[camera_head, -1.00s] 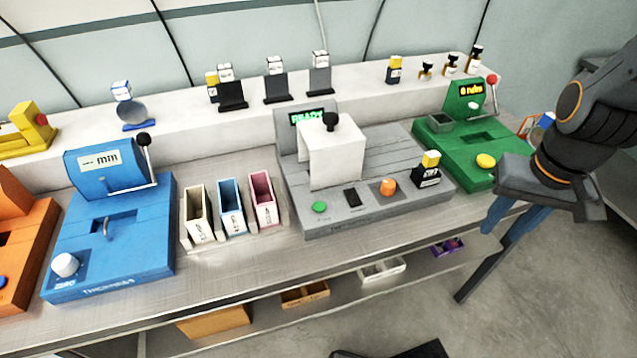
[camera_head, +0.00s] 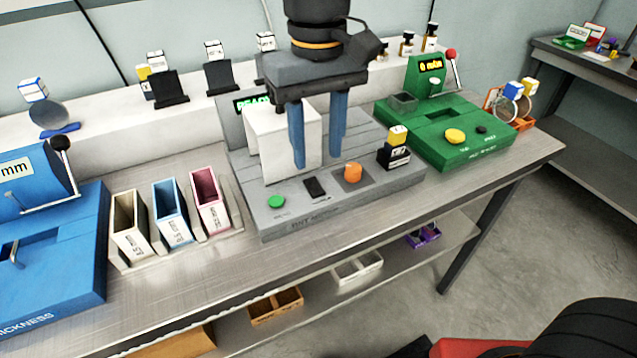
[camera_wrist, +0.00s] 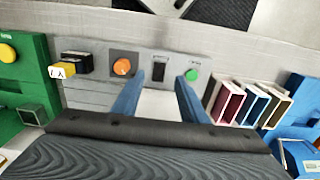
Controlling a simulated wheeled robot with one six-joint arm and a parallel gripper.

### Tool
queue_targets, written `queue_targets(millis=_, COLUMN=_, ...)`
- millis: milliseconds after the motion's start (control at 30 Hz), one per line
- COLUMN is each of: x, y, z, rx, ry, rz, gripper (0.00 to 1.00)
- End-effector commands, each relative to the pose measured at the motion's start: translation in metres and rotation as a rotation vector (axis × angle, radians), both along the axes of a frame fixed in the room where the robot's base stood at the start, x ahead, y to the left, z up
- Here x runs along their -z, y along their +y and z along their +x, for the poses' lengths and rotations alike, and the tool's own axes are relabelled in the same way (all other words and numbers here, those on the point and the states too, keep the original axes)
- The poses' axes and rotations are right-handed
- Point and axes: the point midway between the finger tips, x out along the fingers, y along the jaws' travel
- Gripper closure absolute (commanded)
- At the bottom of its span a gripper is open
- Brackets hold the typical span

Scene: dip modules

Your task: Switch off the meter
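The grey meter (camera_head: 330,207) stands mid-bench with a lit green display (camera_head: 252,104) that reads like "READY", partly hidden by my arm. Its front panel carries a green button (camera_head: 276,201), a black rocker switch (camera_head: 315,187) and an orange knob (camera_head: 352,172). My gripper (camera_head: 317,155) points down over the meter beside its white block (camera_head: 270,145), its blue fingers apart and nothing between them. In the wrist view the black switch (camera_wrist: 159,68) lies ahead between the fingers, with the green button (camera_wrist: 192,75) right and the orange knob (camera_wrist: 122,67) left. The switch's position is too small to tell.
A black holder with a yellow-topped block (camera_head: 396,148) sits on the meter's right end. A green machine (camera_head: 440,135) stands to the right. Three coloured slots, including a pink one (camera_head: 208,200), and a blue machine (camera_head: 60,240) stand left. Bare bench lies in front.

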Motion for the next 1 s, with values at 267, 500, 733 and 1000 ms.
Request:
queue_targets(millis=267, x=0.039, y=-0.001, z=-0.001, rx=0.001, ry=0.004, rz=-0.003, gripper=0.61)
queue_targets(millis=500, x=0.068, y=-0.001, z=-0.001, rx=0.001, ry=0.003, rz=-0.002, gripper=0.61)
queue_targets(millis=733, x=0.074, y=-0.001, z=0.000, rx=0.001, ry=0.001, rz=-0.001, gripper=0.61)
queue_targets(millis=1000, x=0.074, y=-0.001, z=0.000, rx=0.001, ry=0.001, rz=-0.001, gripper=0.81)
